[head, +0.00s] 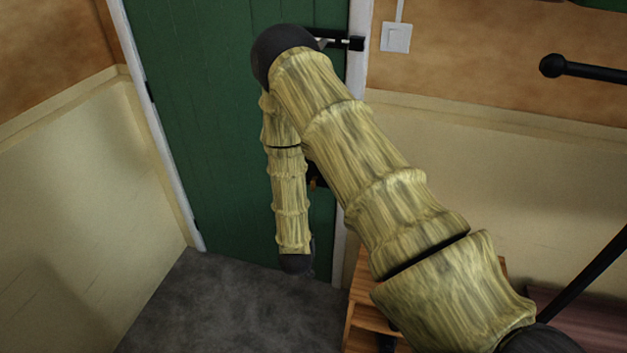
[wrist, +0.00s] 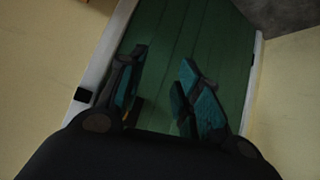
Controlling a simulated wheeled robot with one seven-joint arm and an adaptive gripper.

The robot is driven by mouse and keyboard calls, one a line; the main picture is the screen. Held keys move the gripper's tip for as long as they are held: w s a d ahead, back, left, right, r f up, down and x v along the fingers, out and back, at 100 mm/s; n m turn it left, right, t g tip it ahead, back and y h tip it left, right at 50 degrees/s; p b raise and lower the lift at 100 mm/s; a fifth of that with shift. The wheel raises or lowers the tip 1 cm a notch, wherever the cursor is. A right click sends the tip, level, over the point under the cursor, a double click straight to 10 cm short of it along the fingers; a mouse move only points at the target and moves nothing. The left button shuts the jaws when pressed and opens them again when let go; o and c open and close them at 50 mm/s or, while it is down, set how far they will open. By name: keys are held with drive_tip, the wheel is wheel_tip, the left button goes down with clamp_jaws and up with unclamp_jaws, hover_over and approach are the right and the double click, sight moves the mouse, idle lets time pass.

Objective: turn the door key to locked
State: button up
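The green door (head: 190,90) is closed in its white frame, and it also fills the middle of the wrist view (wrist: 165,45). A dark lock fitting with a small brassy part (head: 315,180) shows at the door's right edge, mostly behind my arm. I cannot make out the key's shape or angle. In the wrist view my gripper (wrist: 163,75) has its two fingers apart, facing the door, with nothing seen between the tips. A small brassy spot (wrist: 128,114) shows beside the left finger, partly hidden. In the head view the gripper is hidden by my arm.
A wooden stool or step (head: 362,318) stands right of the door. A black rail (head: 590,70) juts in at right. Grey floor (head: 225,305) is clear before the door.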

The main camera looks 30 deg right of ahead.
sight(312, 182)
drive_tip(key=w+d+r+m+t+h, duration=0.1)
drive_tip(key=w+d+r+m+h, duration=0.3)
drive_tip(key=w+d+r, duration=0.55)
drive_tip(key=p+x, duration=0.1)
drive_tip(key=x, duration=0.2)
drive_tip(key=w+p+x, duration=0.1)
drive_tip(key=x, duration=0.2)
drive_tip(key=w+a+r+p+x, duration=0.1)
drive_tip(key=x, duration=0.3)
drive_tip(key=shift+d+p, duration=0.1)
drive_tip(key=shift+p, duration=0.25)
clamp_jaws()
